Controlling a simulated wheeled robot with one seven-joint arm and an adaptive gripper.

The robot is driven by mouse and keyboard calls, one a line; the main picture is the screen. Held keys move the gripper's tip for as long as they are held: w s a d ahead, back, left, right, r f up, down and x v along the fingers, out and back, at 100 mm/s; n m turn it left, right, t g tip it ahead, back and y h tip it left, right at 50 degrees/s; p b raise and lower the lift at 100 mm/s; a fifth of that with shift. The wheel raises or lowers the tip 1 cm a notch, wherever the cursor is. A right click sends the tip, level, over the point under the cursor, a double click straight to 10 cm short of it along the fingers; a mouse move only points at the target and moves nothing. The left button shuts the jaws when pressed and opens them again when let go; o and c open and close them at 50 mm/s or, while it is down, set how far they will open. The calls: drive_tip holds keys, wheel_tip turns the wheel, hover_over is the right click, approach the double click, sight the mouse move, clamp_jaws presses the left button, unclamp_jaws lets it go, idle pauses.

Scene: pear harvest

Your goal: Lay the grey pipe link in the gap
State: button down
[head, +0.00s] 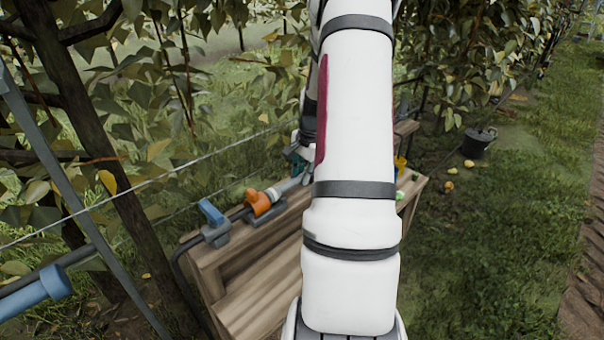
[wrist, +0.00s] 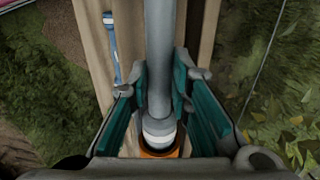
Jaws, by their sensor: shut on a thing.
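The grey pipe link (wrist: 165,45) runs up the middle of the wrist view, between the teal pads of my gripper (wrist: 161,84). My gripper is shut on it. Its near end has a white collar (wrist: 159,131), right at an orange socket (wrist: 160,153); I cannot tell how deeply it sits. In the head view, a short piece of the grey pipe link (head: 291,184) shows beside the orange fitting (head: 259,202), above the wooden bench (head: 255,262). My arm hides the link's other end and the far side of the gap. My gripper (head: 297,160) is partly hidden there.
A blue valve or clamp (head: 212,221) sits left of the orange fitting on the bench. A blue-and-white item (wrist: 110,42) lies on the wood. A tree trunk (head: 105,150) and wires stand at left. A black bucket (head: 478,143) stands on open grass at right.

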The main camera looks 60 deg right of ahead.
drive_tip(key=shift+f, duration=0.15)
drive_tip(key=c, duration=1.4)
unclamp_jaws()
wheel_tip(320, 180, up, 12)
drive_tip(key=s, duration=0.2)
drive_tip(key=shift+a, duration=0.25)
drive_tip(key=shift+s+f, duration=0.1)
drive_tip(key=shift+f, duration=0.05)
